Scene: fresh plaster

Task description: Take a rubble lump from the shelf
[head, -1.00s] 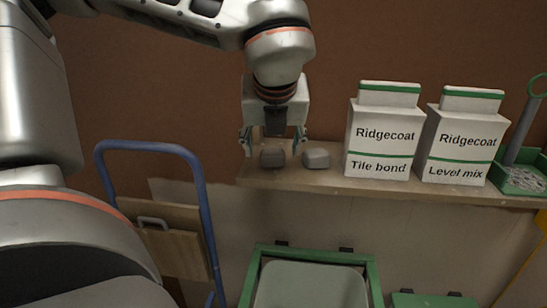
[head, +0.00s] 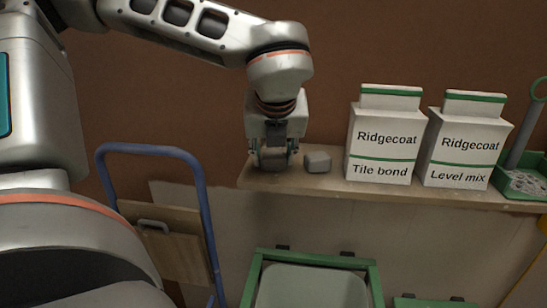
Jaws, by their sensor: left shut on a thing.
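My left gripper (head: 274,156) points down over the left end of the wooden shelf (head: 330,184). It is shut on a grey rubble lump (head: 272,161), which sits between its fingers at shelf height and is partly hidden by them. I cannot tell whether the lump touches the shelf. A second grey rubble lump (head: 317,162) lies on the shelf just right of the gripper, apart from it. My right gripper is not in view.
Two white Ridgecoat bags, Tile bond (head: 380,142) and Level mix (head: 461,145), stand on the shelf to the right. A green tray (head: 520,189) is at its right end. Below are a green-framed bin (head: 312,262) and a blue-framed trolley (head: 205,205) holding a wooden board.

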